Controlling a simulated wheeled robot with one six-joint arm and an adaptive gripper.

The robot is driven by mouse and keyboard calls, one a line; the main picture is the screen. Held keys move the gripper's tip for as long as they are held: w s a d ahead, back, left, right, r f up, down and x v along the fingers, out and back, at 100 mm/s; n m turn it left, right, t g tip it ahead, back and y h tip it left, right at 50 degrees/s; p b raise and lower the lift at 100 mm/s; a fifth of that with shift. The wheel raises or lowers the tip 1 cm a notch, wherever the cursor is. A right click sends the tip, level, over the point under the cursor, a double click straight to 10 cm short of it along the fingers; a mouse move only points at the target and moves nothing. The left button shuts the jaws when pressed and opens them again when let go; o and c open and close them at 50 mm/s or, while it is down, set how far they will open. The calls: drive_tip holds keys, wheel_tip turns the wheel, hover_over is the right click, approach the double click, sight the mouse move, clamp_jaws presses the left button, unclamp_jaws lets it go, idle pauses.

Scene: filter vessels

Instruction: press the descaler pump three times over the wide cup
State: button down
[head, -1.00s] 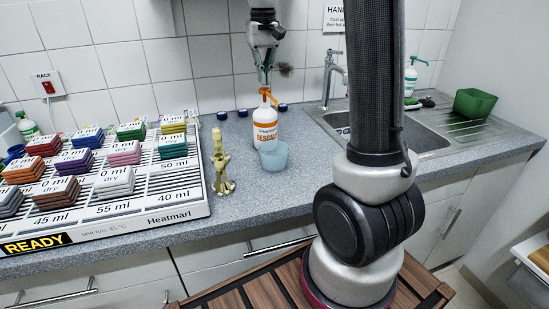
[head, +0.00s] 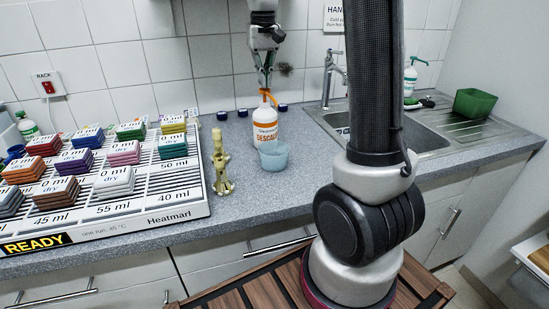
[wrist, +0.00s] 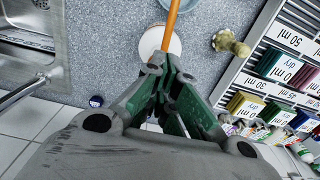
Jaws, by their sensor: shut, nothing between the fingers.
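The descaler bottle (head: 265,130) is white with an orange label band and an orange pump head (head: 267,97). It stands upright on the counter. The pale blue wide cup (head: 273,156) stands right in front of it, under the spout side. My gripper (head: 264,86) points down with shut, empty fingers right at the pump head; I cannot tell whether they touch. In the wrist view my gripper's fingertips (wrist: 168,62) overlap the white bottle (wrist: 158,42), the orange spout (wrist: 172,18) reaches away from them, and the cup (wrist: 180,4) shows at the top edge.
A brass fitting (head: 221,165) stands left of the cup. A Heatmarl rack (head: 180,200) with several coloured stacks fills the left counter. The sink (head: 400,135), tap (head: 330,78) and a green tub (head: 474,103) are at right. Several dark blue caps lie behind the bottle.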

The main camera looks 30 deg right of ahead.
drive_tip(key=shift+f, duration=1.4)
drive_tip(key=shift+r, duration=1.95)
drive_tip(key=shift+f, duration=0.1)
drive_tip(key=shift+f, duration=1.85)
drive_tip(key=shift+r, duration=1.95)
